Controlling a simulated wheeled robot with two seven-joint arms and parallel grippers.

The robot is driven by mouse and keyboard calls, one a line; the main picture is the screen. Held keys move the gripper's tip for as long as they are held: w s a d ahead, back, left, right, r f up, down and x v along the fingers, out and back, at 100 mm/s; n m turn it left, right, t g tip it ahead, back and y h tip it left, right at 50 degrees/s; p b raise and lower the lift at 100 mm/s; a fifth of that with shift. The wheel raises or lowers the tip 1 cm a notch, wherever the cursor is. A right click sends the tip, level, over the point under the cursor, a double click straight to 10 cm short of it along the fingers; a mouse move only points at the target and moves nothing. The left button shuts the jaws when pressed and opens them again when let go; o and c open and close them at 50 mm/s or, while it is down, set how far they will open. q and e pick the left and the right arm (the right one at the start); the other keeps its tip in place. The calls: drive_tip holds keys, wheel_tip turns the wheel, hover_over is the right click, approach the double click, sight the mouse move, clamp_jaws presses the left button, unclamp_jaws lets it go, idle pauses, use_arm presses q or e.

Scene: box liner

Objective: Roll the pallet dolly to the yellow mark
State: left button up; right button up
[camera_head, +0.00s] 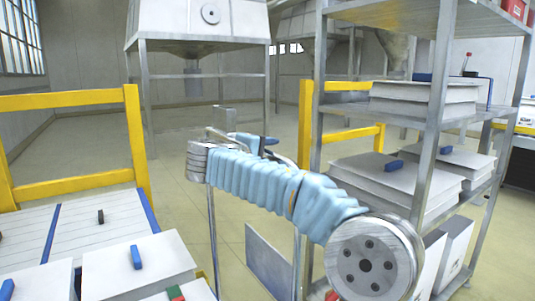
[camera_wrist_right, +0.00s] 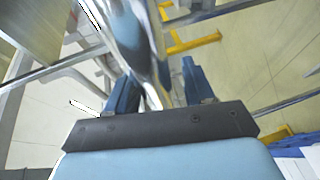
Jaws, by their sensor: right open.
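A metal frame with thin upright tubes (camera_head: 212,235), which looks like the pallet dolly's handle, stands in the middle of the head view. A grey panel (camera_head: 268,262) shows low between the uprights; I cannot tell if it is the dolly's deck. My blue-sleeved right arm covers much of the frame. My right gripper (camera_head: 258,141) is partly hidden behind that arm, near the frame's top. In the right wrist view my right gripper (camera_wrist_right: 158,75) is open, its blue fingers on either side of a shiny metal tube (camera_wrist_right: 140,40). Contact is unclear. I cannot make out the yellow mark. My left gripper is out of view.
A metal shelf rack (camera_head: 435,130) with stacked white sheets stands close on the right. A yellow barrier (camera_head: 70,100) and a table (camera_head: 95,225) with white stacks are on the left. A hopper on legs (camera_head: 195,40) stands behind. Floor (camera_head: 180,170) between is clear.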

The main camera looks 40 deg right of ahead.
clamp_jaws()
drive_tip(key=shift+a, duration=0.1)
drive_tip(key=shift+w+a, duration=0.1)
drive_tip(key=shift+a, duration=0.1)
unclamp_jaws()
drive_tip(key=shift+a, duration=0.1)
